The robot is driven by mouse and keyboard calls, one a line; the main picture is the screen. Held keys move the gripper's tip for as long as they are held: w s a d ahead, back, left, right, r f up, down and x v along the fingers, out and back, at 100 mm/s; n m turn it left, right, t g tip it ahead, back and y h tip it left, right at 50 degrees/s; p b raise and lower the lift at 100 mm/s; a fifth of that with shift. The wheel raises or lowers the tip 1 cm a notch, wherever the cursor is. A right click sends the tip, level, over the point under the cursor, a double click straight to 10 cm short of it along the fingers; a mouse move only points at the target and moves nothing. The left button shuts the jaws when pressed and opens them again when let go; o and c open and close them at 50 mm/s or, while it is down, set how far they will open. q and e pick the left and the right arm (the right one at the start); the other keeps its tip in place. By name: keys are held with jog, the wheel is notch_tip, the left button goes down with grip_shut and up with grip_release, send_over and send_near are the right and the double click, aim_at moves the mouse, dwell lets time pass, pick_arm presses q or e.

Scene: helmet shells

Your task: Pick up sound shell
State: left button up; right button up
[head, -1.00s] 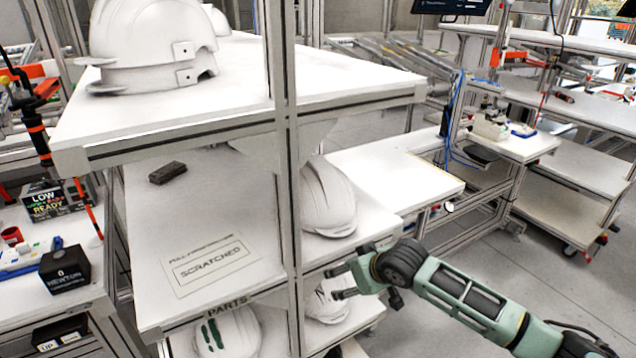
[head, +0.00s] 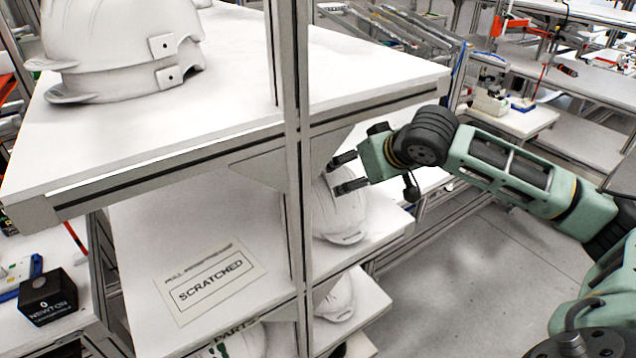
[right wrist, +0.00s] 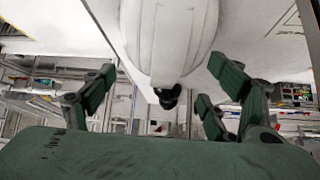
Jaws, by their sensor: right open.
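A plain white helmet shell (head: 342,212) rests on the middle shelf, right of the rack's front post, with no mark visible on the part I see. My right gripper (head: 341,175) is open at the shell's upper part, its fingers pointing left. In the right wrist view the shell (right wrist: 170,40) lies between and beyond the spread fingers (right wrist: 165,85); I cannot tell if they touch it. White shells (head: 118,50) are stacked on the top shelf. On the lower shelf are a shell with green marks (head: 245,342) and another white shell (head: 337,298), both partly hidden. My left gripper is out of view.
A "SCRATCHED" sign (head: 210,280) lies on the middle shelf (head: 150,225). Open floor (head: 470,270) lies to the right.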

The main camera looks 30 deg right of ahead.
aim_at(341, 180)
jog(key=p+x, duration=0.2)
jog(key=x, duration=0.1)
jog(key=shift+w+a, duration=0.15)
jog(key=p+x, duration=0.1)
jog(key=x, duration=0.3)
jog(key=shift+a+f, duration=0.1)
jog(key=shift+a, duration=0.05)
jog(key=c, duration=0.9)
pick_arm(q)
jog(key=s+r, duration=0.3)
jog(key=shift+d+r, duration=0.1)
pick_arm(e)
jog(key=shift+s, duration=0.25)
grip_shut()
